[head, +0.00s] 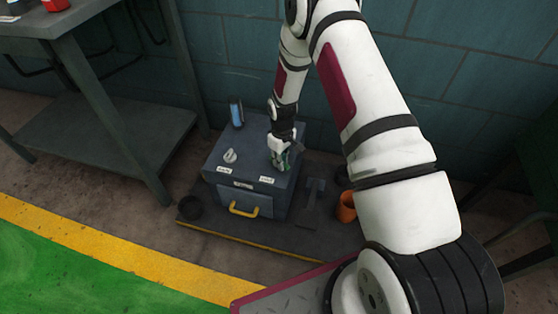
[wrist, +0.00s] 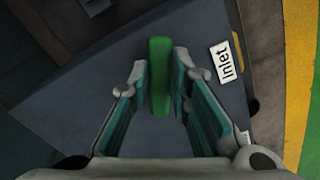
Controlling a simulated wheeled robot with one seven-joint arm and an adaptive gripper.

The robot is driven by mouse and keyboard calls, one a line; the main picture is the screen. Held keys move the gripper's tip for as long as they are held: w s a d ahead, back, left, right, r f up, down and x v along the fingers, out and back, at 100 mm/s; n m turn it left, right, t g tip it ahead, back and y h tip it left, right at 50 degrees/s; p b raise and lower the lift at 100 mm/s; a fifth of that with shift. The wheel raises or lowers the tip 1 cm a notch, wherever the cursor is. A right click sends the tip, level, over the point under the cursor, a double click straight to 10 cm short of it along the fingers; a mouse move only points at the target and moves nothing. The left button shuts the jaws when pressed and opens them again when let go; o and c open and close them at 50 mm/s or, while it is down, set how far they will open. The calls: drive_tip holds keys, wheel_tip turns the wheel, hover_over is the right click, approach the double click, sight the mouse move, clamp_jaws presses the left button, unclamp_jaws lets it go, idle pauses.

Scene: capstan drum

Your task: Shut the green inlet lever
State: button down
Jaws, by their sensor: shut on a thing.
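The green inlet lever (wrist: 160,75) stands up from the top of a dark blue-grey box (head: 237,142). In the wrist view it lies between the two teal-padded fingers. My gripper (head: 281,158) is over the right part of the box top and is shut on the lever. A white label reading "Inlet" (wrist: 227,62) lies just right of the lever in the wrist view. In the head view my gripper hides most of the lever.
A pale knob (head: 230,156) and a blue upright item (head: 236,113) are on the box's left part. A yellow handle (head: 243,210) is on its front. A workbench (head: 120,125) stands at left.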

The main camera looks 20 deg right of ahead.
drive_tip(key=n, duration=0.2)
drive_tip(key=w+d+n, duration=0.1)
drive_tip(key=n, duration=0.2)
drive_tip(key=shift+d+p, duration=0.2)
drive_tip(key=shift+p, duration=0.2)
drive_tip(key=shift+w+n, duration=0.1)
drive_tip(key=shift+n, duration=0.2)
drive_tip(key=c, duration=1.5)
unclamp_jaws()
wheel_tip(320, 180, up, 12)
